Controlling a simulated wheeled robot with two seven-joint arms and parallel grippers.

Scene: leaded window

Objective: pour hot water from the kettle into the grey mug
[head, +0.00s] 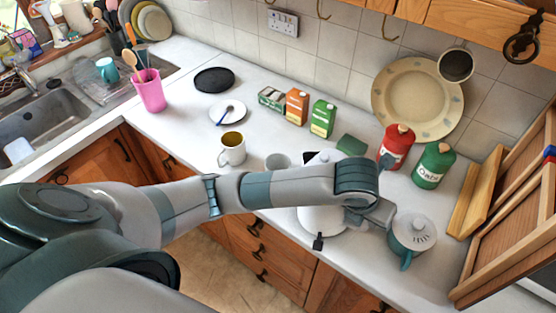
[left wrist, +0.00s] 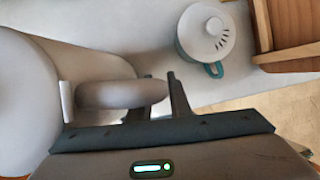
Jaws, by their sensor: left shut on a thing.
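The white kettle (head: 318,222) stands on the worktop, mostly hidden under my left arm in the head view. Its pale body (left wrist: 35,90) fills the left of the left wrist view, with a grey handle (left wrist: 115,94) reaching right. My left gripper (left wrist: 160,95) is shut on this handle. In the head view the gripper (head: 362,215) is at the kettle's right side. The grey mug (head: 277,161) stands behind my forearm, its lower part hidden. I cannot see inside it. My right gripper is not in view.
A cream mug with brown drink (head: 232,149) stands left of the grey mug. A teal lidded jug (head: 412,232) is close right of my gripper. Red (head: 396,147) and green (head: 433,166) canisters stand behind. The worktop by the small plate (head: 227,113) has free room.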

